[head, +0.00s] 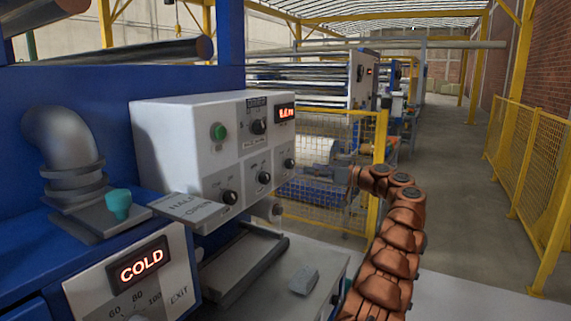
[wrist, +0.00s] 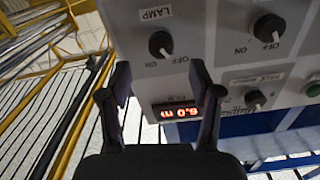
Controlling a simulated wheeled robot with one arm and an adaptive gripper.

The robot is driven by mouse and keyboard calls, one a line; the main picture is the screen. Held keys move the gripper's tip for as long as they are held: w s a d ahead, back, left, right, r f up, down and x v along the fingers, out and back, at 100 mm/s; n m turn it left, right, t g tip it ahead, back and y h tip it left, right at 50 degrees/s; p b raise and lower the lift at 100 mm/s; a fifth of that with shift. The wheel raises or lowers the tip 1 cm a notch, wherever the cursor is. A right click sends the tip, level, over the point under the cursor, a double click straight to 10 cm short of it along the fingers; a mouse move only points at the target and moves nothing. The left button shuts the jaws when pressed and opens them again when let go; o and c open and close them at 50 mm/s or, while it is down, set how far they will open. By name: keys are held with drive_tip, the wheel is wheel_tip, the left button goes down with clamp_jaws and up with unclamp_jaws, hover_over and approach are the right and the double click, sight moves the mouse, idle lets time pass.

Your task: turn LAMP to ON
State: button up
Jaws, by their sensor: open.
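The LAMP knob (wrist: 162,44) is a black rotary knob on a light grey panel, with a LAMP label and ON and OFF marks beside it in the wrist view. In the head view this knob (head: 289,162) sits below the red display. I cannot tell for sure which mark its pointer meets. My gripper (wrist: 160,82) is open and empty, its two dark fingers apart in front of the panel. In the picture the knob lies between and just above the fingertips; no contact shows. In the head view my arm reaches in from the right of the panel.
A red display (wrist: 176,111), another ON/OFF knob (wrist: 267,28) and a smaller knob (wrist: 255,98) are close by. A green button (head: 218,131) is on the same panel. A yellow mesh fence (head: 325,150) stands behind. A HALF OPEN plate (head: 190,207) juts out in front.

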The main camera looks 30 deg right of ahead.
sight(293, 166)
drive_tip(key=p+x, duration=0.1)
drive_tip(key=x, duration=0.2)
drive_tip(key=p+x, duration=0.1)
drive_tip(key=x, duration=0.3)
drive_tip(key=shift+s+r, duration=0.1)
drive_tip(key=shift+r, duration=0.1)
drive_tip(key=shift+w+a+f+p, duration=0.15)
drive_tip(key=shift+w+a+p, duration=0.15)
drive_tip(key=shift+w, duration=0.2)
drive_tip(key=shift+c, duration=0.3)
drive_tip(key=c, duration=1.1)
